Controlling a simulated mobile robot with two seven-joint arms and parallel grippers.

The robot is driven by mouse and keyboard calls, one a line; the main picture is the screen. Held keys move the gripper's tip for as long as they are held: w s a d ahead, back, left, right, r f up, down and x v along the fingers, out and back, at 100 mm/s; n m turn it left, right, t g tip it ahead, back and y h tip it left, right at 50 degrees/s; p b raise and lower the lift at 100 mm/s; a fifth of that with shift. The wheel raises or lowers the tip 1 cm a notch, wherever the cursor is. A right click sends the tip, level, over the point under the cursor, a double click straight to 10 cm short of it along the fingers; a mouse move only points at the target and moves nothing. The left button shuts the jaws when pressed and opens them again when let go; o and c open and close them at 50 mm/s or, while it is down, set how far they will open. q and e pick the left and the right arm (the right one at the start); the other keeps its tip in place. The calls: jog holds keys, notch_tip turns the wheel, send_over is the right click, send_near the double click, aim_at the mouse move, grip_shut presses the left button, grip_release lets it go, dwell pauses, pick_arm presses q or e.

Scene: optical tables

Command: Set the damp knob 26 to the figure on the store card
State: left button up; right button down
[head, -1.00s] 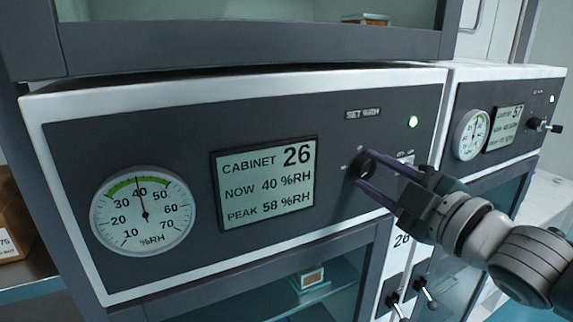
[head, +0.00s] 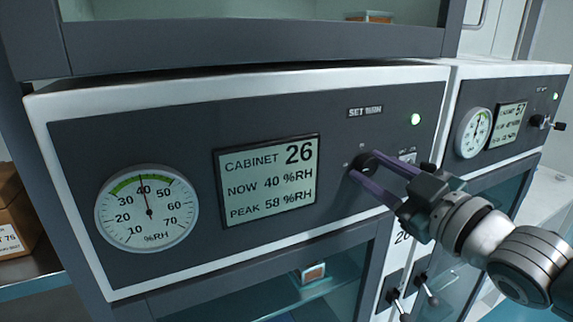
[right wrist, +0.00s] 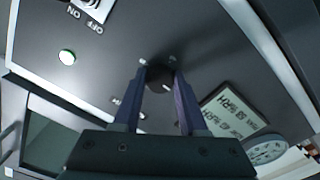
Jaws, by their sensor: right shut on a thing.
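The damp knob 26 (head: 366,161) is a small dark round knob on the dark front panel of cabinet 26, below the "SET %RH" label (head: 365,112). My right gripper (head: 364,172) comes from the lower right, with its two purple fingers shut on the knob. The right wrist view also shows the knob (right wrist: 159,77) between the fingertips. The display (head: 267,181) reads cabinet 26, now 40 %RH, peak 58 %RH. The dial gauge (head: 147,208) has its needle near 40. The knob's scale figures are too small to read. No store card is legible. My left gripper is not in view.
A switch (head: 407,157) and a lit green lamp (head: 415,119) sit close to the knob. Cabinet 57's panel (head: 507,127) with its own black knob (head: 540,121) is at the right. Door handles (head: 393,298) stick out below. A brown box (head: 14,222) stands at the far left.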

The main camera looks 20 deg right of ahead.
jog(key=shift+c, duration=2.2)
grip_release()
jog(key=shift+s, duration=0.15)
jog(key=s+b, duration=0.2)
jog(key=s, duration=0.7)
jog(key=shift+s+d+b, duration=0.35)
jog(key=shift+d+b, duration=0.05)
